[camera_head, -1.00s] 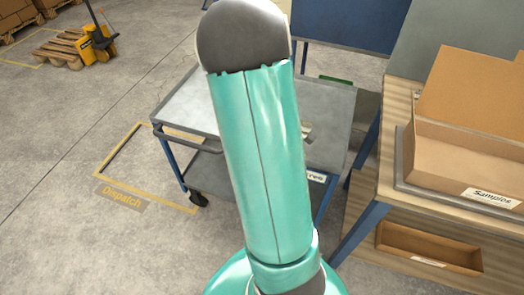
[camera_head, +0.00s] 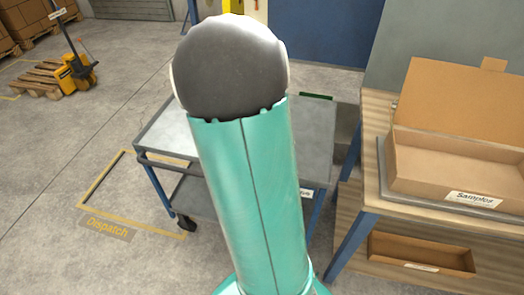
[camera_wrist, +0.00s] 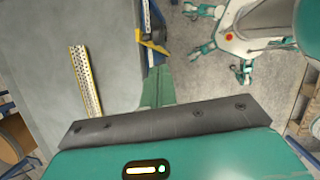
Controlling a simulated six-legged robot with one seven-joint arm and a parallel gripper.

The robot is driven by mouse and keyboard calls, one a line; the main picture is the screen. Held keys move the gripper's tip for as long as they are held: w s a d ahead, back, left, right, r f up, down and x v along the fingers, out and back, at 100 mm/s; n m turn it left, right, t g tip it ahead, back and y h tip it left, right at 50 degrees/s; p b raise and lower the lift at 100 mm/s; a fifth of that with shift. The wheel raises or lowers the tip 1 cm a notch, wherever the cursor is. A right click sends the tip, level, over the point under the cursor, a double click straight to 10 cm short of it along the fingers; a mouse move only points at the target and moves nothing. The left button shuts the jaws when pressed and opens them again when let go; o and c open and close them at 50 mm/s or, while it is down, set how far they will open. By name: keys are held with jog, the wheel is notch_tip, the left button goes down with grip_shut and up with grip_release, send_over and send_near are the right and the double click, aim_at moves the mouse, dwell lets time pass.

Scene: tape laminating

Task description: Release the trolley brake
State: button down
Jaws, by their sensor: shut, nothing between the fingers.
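The trolley (camera_head: 165,130) stands ahead in the head view, with a grey top, a dark handle (camera_head: 165,162) at its left end, blue legs and a lower shelf. A black caster (camera_head: 186,223) shows at its front left foot. My arm hides the middle of the trolley, and I cannot make out its brake.
A wooden bench with a Samples box (camera_head: 455,165) stands close on the right, a lower box (camera_head: 420,255) beneath. A yellow pallet truck (camera_head: 72,72) is at the far left. The floor around the Dispatch marking (camera_head: 107,229) is clear. My body and legs show in the wrist view.

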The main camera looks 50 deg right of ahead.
jog(key=v, duration=0.5)
jog(key=shift+s+d, duration=0.1)
jog(key=shift+d, duration=0.05)
dwell(0.3)
jog(key=a+r+m+t+y, duration=0.1)
jog(key=a+r, duration=0.4)
jog(key=a, duration=0.5)
jog(key=a+r+m+t+y, duration=0.1)
jog(key=a+r+m+t, duration=0.2)
jog(key=a, duration=0.7)
jog(key=a+r+m+t, duration=0.2)
jog(key=a+r+t, duration=0.2)
jog(key=a+r, duration=0.3)
jog(key=a, duration=0.4)
jog(key=shift+s+r+y, duration=0.3)
jog(key=shift+s+y, duration=0.05)
jog(key=shift+y, duration=0.05)
